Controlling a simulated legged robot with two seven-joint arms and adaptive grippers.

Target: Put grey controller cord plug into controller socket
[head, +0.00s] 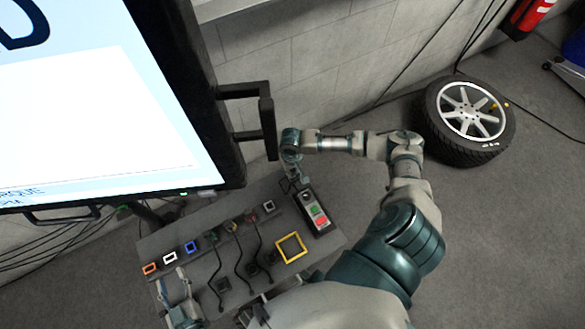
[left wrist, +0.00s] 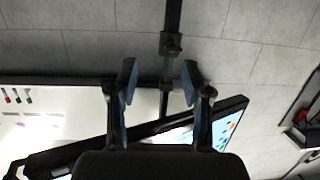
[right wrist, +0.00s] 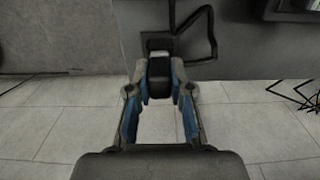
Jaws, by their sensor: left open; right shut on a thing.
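My right gripper (head: 291,184) is at the board's far right corner, beside a dark controller box (head: 317,213) with green and red buttons. In the right wrist view this gripper (right wrist: 159,72) is shut on a dark block-like plug (right wrist: 158,80). A dark square fitting (right wrist: 158,44) lies just beyond the plug on a grey surface; I cannot tell whether they touch. A black cord (right wrist: 212,38) loops to the right of it. My left gripper (head: 172,283) is open over the board's left side; it also shows open and empty in the left wrist view (left wrist: 160,76).
The grey board (head: 212,262) bears a row of colored sockets, with orange (head: 150,268) and blue (head: 191,246) ones at left, several black cords and a yellow square frame (head: 291,248). A large screen (head: 95,110) stands at left, its black handle (head: 268,122) close to my right arm. A wheel (head: 468,115) lies at right.

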